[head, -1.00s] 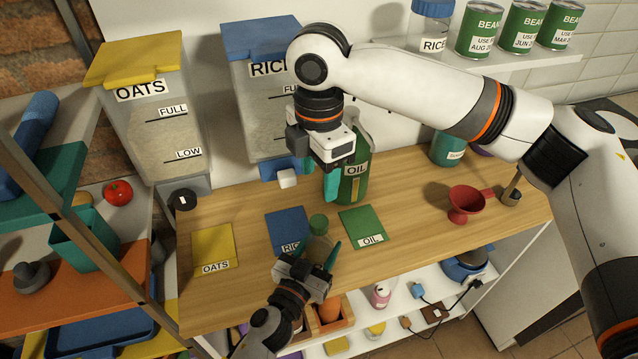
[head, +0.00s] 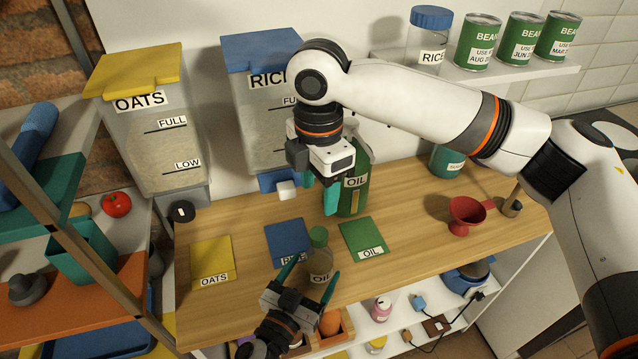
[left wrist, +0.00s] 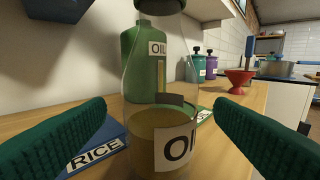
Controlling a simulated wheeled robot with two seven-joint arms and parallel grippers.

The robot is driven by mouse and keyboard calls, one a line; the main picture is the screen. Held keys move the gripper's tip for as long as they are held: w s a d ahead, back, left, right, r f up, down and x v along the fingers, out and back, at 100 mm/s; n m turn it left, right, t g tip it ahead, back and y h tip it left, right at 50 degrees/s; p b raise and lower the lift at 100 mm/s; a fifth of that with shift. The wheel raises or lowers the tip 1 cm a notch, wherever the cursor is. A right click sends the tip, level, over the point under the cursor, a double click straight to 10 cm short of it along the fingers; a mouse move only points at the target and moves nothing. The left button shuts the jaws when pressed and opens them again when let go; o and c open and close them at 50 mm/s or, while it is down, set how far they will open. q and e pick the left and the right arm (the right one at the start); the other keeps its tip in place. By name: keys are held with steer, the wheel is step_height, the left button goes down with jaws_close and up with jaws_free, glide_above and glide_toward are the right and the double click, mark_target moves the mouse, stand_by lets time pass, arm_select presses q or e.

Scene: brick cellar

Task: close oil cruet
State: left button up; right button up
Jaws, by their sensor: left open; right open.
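The oil cruet (head: 319,266) is a small clear glass bottle labelled OIL, upright on the wooden counter. My left gripper (head: 312,277) is open, low down, with one green finger on each side of the cruet and gaps to the glass. My right gripper (head: 318,188) is open and empty, pointing down behind and above the cruet, before the large green oil bottle (head: 354,200).
A blue RICE mat (head: 287,240) and a green OIL mat (head: 362,236) lie beside the cruet. A yellow OATS mat (head: 212,258) is at the left. A red funnel (head: 466,214) stands right. Oats and rice dispensers line the wall. The counter's front edge is near.

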arm_select(q)
steer(key=b+v, duration=0.1)
steer(key=v, duration=0.7)
steer(key=shift+b, duration=0.3)
steer(key=shift+s, duration=0.1)
